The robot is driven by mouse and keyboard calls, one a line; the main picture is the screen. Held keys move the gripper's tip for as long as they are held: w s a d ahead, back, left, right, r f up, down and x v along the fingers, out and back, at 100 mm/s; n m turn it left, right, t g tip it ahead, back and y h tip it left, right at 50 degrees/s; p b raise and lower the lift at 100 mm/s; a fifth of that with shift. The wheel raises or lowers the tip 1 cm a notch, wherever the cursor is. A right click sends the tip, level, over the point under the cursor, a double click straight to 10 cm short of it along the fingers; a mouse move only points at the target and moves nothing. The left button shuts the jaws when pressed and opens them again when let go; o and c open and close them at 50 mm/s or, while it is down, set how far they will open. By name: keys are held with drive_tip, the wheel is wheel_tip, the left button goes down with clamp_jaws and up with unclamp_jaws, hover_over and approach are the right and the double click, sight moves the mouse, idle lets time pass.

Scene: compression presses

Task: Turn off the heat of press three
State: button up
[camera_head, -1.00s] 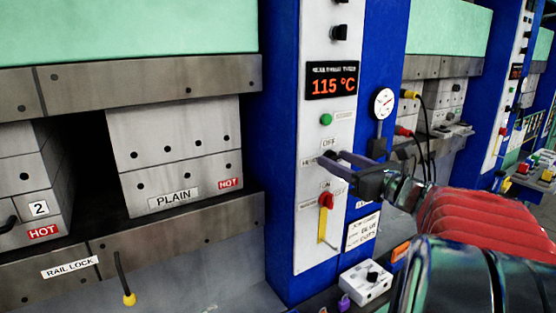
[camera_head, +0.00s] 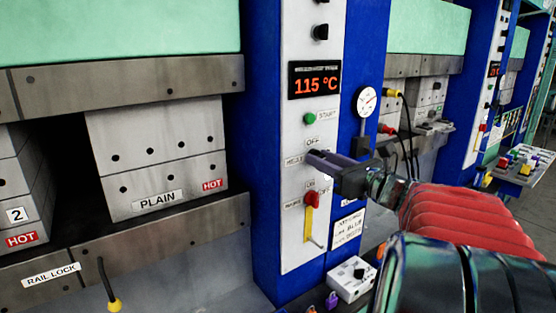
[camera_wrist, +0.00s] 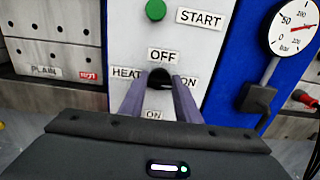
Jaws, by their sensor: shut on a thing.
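The heat knob (camera_wrist: 160,78) is a small black rotary knob on the white control strip (camera_head: 300,215). In the wrist view an OFF label (camera_wrist: 163,55) sits above it, a HEAT label (camera_wrist: 126,73) to its left and an ON label (camera_wrist: 188,82) to its right. My gripper (camera_wrist: 158,90) is shut on the knob, one purple-grey finger on each side. In the head view my gripper (camera_head: 316,157) hides the knob. The knob's pointer direction is not clear. The display (camera_head: 315,79) above reads 115 °C.
A pressure gauge (camera_head: 367,101) and a dark plug are to the right. Blocks marked HOT (camera_head: 212,185) stand at left.

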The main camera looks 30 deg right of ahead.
drive_tip(key=shift+a+n, duration=0.1)
drive_tip(key=shift+n, duration=0.2)
drive_tip(key=n, duration=1.7)
drive_tip(key=shift+a+f, duration=0.25)
drive_tip(key=shift+f, duration=0.1)
drive_tip(key=shift+n, duration=0.3)
drive_tip(key=o, duration=1)
drive_tip(key=shift+r, duration=0.1)
drive_tip(key=shift+o, duration=0.2)
drive_tip(key=shift+d, duration=0.1)
